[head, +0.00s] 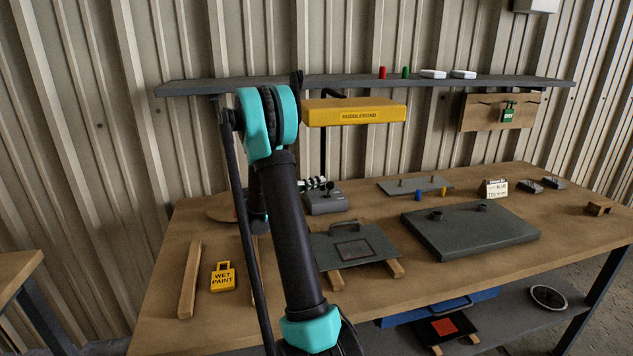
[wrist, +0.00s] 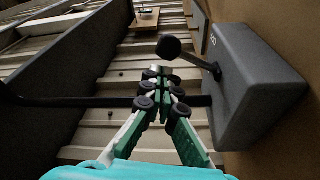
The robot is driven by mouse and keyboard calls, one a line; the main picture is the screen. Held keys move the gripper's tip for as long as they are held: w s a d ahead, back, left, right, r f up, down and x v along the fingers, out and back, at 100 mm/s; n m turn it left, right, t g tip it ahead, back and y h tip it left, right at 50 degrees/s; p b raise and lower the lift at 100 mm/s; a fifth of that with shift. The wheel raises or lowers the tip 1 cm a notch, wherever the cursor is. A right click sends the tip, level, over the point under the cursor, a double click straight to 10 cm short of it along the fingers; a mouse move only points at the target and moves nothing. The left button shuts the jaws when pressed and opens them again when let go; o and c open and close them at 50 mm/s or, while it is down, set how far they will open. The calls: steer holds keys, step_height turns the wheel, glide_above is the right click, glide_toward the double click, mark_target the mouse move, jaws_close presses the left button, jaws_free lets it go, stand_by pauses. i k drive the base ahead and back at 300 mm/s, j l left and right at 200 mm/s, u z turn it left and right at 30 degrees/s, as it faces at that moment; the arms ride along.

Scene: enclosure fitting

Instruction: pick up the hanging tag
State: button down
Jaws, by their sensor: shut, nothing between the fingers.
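A green tag (head: 508,112) marked "DRY" hangs on a wooden board (head: 480,118) on the back wall, at the right in the head view. A yellow tag (head: 222,278) marked "WET PAINT" lies flat on the left part of the bench. My gripper (head: 325,184), with green and white fingers, is beside a grey box with a black knob (head: 324,203), far left of the green tag. In the wrist view its fingers (wrist: 158,78) are together and empty. I cannot make out either tag in the wrist view.
The grey box (wrist: 255,85) is close at the right of my fingers in the wrist view. A shelf (head: 350,80) crosses the wall; a yellow lamp-like bar (head: 355,111) hangs over the bench (head: 480,280). A thick grey plate (head: 470,232) lies in front of the board.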

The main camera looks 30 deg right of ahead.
mark_target(224, 280)
steer(key=j, duration=0.4)
steer(key=k+j, duration=0.3)
steer(key=k, duration=0.2)
steer(key=k+j, duration=0.25)
steer(key=k, duration=0.2)
